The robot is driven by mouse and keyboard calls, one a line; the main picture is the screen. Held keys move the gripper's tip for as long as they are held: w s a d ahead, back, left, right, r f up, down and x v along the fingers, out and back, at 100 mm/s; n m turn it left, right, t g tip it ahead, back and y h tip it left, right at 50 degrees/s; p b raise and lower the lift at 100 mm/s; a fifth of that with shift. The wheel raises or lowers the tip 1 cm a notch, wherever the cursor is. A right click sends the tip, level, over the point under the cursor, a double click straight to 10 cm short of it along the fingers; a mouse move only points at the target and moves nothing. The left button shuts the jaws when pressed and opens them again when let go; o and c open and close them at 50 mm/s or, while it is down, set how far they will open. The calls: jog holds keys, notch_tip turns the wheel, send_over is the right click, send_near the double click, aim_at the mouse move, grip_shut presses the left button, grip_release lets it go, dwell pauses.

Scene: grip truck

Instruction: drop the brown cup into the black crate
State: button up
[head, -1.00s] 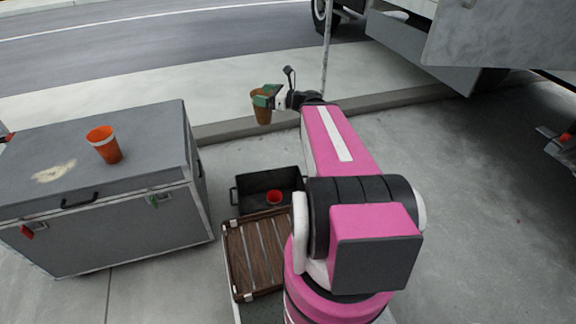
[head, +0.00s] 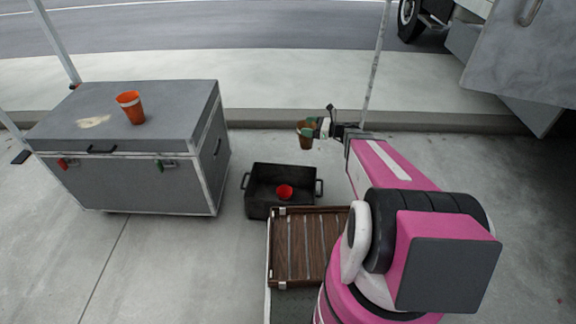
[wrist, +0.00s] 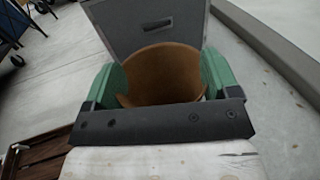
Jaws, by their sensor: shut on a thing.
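My gripper (head: 313,130) is shut on the brown cup (head: 304,141) and holds it upright in the air, above and beyond the black crate's right side in the head view. In the wrist view the brown cup (wrist: 160,75) sits between the green fingers of my gripper (wrist: 160,85), with its open top showing. The black crate (head: 260,206) stands on the ground left of my arm, with a red cup (head: 285,192) inside it. The crate cannot be made out in the wrist view.
A large grey case (head: 140,185) stands left of the crate, with an orange cup (head: 131,107) on its top. A thin pole (head: 376,60) rises beyond my gripper. A truck is at the upper right.

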jog(key=a+f+n+g, duration=0.1)
jog(key=a+f, duration=0.3)
jog(key=f, duration=1)
jog(key=a+f+n+g+y, duration=0.1)
jog(key=a+f, duration=0.4)
jog(key=f, duration=1)
jog(key=shift+a+n+g, duration=0.15)
jog(key=shift+n+g, duration=0.35)
jog(key=shift+g, duration=0.9)
jog(key=shift+f, duration=0.1)
jog(key=o, duration=1)
jog(key=shift+s+d, duration=0.1)
jog(key=shift+d, duration=5.3)
